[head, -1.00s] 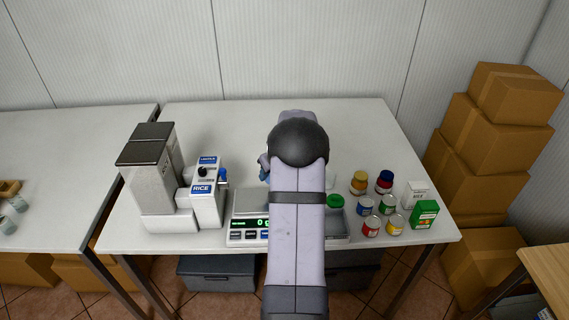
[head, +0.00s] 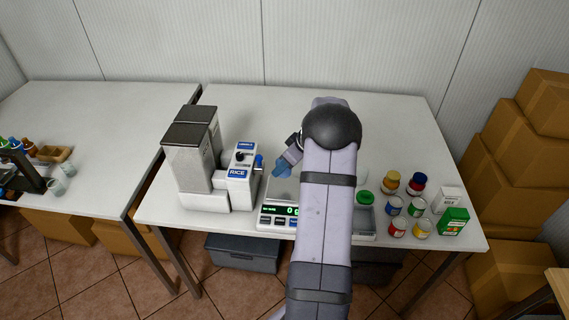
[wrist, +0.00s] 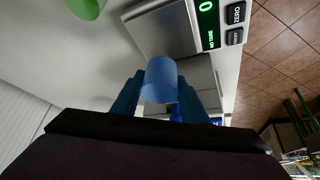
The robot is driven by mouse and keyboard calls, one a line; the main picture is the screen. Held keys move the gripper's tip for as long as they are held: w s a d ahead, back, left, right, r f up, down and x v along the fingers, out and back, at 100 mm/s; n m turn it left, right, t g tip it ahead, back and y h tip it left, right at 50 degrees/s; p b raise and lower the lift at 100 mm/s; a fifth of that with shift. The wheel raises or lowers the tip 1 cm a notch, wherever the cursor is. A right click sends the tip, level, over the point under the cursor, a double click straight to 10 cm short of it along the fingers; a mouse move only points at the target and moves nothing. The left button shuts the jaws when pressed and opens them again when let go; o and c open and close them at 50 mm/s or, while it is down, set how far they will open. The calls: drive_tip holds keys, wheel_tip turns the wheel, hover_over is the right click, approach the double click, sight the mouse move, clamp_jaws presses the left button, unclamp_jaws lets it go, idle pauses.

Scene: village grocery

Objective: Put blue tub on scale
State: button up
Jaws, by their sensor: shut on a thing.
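The blue tub (wrist: 160,80) is between the two blue fingers of my gripper (wrist: 158,98) in the wrist view; the gripper is shut on it. In the head view my gripper (head: 282,169) shows as a blue patch at the back of the scale; tub and fingers cannot be told apart there. The scale (head: 279,214) has a green display and a pale plate, partly hidden by my arm. In the wrist view the scale plate (wrist: 165,32) lies beyond the tub, and the display reads 0. Whether the tub touches the plate cannot be told.
A rice dispenser (head: 240,178) stands close left of the scale. Right of my arm are a green-lidded container (head: 365,197), a tray (head: 366,224), several cans (head: 397,226) and a green box (head: 453,221). The table's back is clear.

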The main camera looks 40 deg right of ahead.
sight(284, 174)
wheel_tip(284, 174, down, 4)
drive_tip(key=shift+f+b, duration=0.1)
drive_tip(key=shift+b, duration=0.95)
wheel_tip(284, 174, down, 2)
drive_tip(key=b, duration=0.3)
drive_tip(key=shift+f+b, duration=0.4)
drive_tip(key=shift+b, duration=0.7)
drive_tip(key=o, duration=1.4)
drive_tip(key=shift+r, duration=0.2)
drive_tip(key=shift+r+p, duration=1.85)
drive_tip(key=shift+r, duration=2)
